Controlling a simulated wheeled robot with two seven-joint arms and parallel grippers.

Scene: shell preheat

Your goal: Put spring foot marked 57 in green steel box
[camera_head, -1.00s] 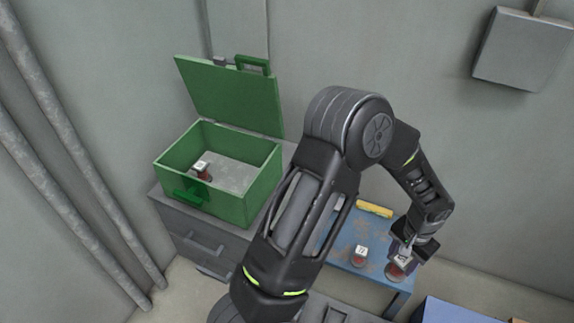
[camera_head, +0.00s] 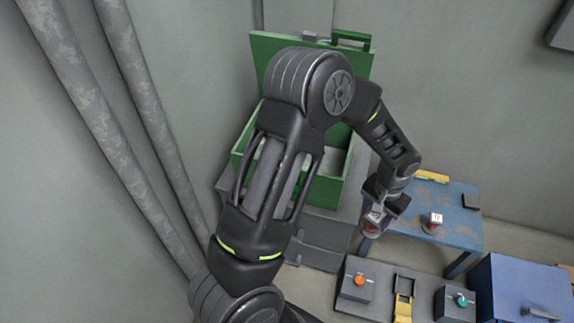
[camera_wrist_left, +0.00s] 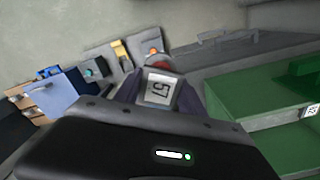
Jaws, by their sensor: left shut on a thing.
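My left gripper (camera_head: 380,205) is shut on the spring foot marked 57 (camera_wrist_left: 160,90), whose white label faces the left wrist camera. In the head view the held foot (camera_head: 371,228) shows as a reddish piece under the jaws, just left of the blue table. The green steel box (camera_head: 328,191) is open, with its lid (camera_head: 273,47) raised, and stands left of the gripper. My left arm hides much of it. In the left wrist view the box (camera_wrist_left: 250,98) is at the right. My right gripper is not in view.
Another spring foot (camera_head: 433,225) stands on the blue table (camera_head: 462,205) beside a yellow bar (camera_head: 432,176). In the left wrist view a labelled piece (camera_wrist_left: 311,111) shows at the green box. A grey panel with an orange knob (camera_head: 360,280) and a blue cabinet (camera_head: 515,290) are in front.

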